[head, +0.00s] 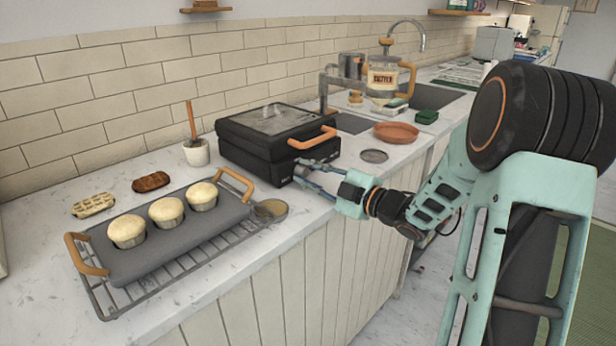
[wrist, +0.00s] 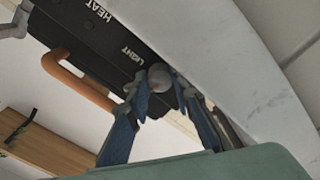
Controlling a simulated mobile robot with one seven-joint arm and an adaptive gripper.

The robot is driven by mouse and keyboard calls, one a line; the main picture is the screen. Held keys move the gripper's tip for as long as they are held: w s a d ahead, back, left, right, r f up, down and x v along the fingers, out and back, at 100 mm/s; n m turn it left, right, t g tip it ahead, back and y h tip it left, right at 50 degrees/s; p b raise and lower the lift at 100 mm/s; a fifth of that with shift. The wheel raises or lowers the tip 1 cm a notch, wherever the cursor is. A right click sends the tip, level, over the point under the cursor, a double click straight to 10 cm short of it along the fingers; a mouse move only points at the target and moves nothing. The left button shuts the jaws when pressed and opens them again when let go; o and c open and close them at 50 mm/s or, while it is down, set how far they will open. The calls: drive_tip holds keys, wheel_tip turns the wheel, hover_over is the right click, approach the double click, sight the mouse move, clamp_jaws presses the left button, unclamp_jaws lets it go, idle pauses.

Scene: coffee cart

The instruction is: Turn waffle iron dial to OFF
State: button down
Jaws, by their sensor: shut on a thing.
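The waffle iron (head: 265,137) is a black box with a grey plate on its lid and a wooden handle at the front, standing on the counter. Its front panel (wrist: 85,30) shows the words HEAT and LIGHT in the wrist view. A round grey dial (wrist: 160,77) sits on this panel by LIGHT. My gripper (head: 305,178) reaches the lower front of the waffle iron. In the wrist view my gripper (wrist: 167,98) has its blue fingers on both sides of the dial, shut on it. The dial's pointer and any OFF mark cannot be made out.
A tray (head: 110,262) with three muffins lies on a wire rack left of the waffle iron. A terracotta dish (head: 396,132) and a small grey disc (head: 374,156) lie to the right. A white pot (head: 196,152) with a wooden-handled tool stands behind left.

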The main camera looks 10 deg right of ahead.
drive_tip(key=c, duration=1.7)
unclamp_jaws()
drive_tip(key=v, duration=1.2)
drive_tip(key=shift+r, duration=0.1)
